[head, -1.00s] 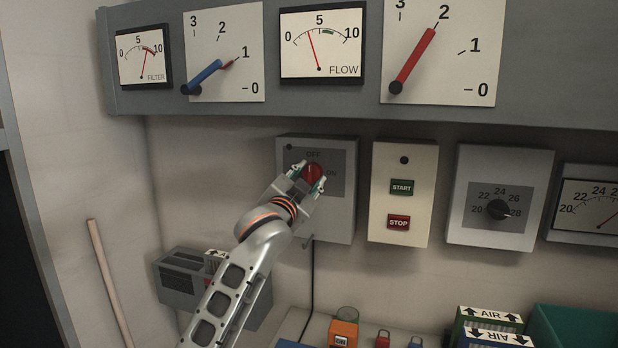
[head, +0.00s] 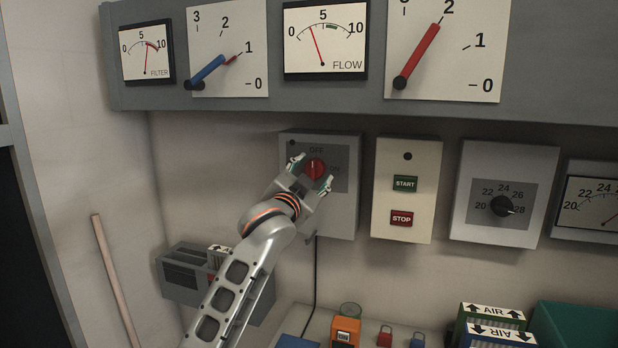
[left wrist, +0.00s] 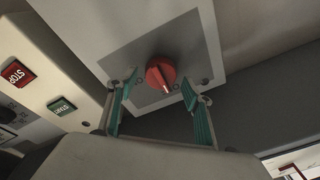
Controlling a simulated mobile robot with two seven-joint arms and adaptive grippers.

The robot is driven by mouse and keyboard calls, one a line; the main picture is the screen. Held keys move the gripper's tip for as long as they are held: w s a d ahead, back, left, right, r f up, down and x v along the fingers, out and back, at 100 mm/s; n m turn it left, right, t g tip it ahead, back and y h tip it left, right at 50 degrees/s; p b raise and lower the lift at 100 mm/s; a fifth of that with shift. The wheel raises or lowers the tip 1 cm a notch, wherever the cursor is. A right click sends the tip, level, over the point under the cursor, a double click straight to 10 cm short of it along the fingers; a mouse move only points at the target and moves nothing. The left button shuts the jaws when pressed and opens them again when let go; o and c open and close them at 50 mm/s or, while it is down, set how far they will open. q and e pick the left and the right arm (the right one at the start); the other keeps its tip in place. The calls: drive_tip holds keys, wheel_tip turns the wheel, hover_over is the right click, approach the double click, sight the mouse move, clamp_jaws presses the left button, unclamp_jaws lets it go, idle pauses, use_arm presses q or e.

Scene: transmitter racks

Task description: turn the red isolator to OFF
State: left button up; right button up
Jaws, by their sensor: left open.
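The red isolator knob (head: 314,168) is on a grey box (head: 347,210) on the wall, with OFF printed above it and ON to its right, partly hidden. Its pale mark points up towards OFF in the head view. The knob also shows in the left wrist view (left wrist: 160,72), where the picture is turned and the mark points down. My left gripper (head: 311,173) is open, its green-padded fingertips spread on either side of the knob. In the left wrist view the gripper (left wrist: 158,84) shows clear gaps between both fingers and the knob.
A START/STOP box (head: 405,205) and a dial box (head: 505,195) are to the right. A gauge panel (head: 375,95) juts out above. Below are a shelf with an orange item (head: 345,331), small padlock-like items and AIR boxes (head: 492,325).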

use_arm(q)
drive_tip(key=v, duration=1.2)
drive_tip(key=s+a+f+n+g+y, duration=0.1)
drive_tip(key=s+a+f, duration=0.15)
drive_tip(key=f, duration=0.85)
drive_tip(key=s+a+f+n+g, duration=0.1)
drive_tip(key=s+a+f+n, duration=0.15)
drive_tip(key=f, duration=0.85)
drive_tip(key=s+a+f+n+g+y, duration=0.1)
drive_tip(key=a+f+g, duration=0.15)
drive_tip(key=f, duration=0.85)
drive_tip(key=s+a+f+n+g, duration=0.1)
drive_tip(key=s+a+f, duration=0.2)
drive_tip(key=s+f, duration=0.6)
drive_tip(key=s+a+f+g+y, duration=0.1)
drive_tip(key=s+a+f, duration=0.3)
drive_tip(key=s+f, duration=0.5)
drive_tip(key=s+a+f+n+g+y, duration=0.1)
drive_tip(key=s+a+f, duration=0.3)
drive_tip(key=s+f, duration=0.5)
drive_tip(key=shift+s+f+n+g, duration=0.2)
drive_tip(key=shift+s+n+g, duration=0.15)
drive_tip(key=shift+s, duration=0.75)
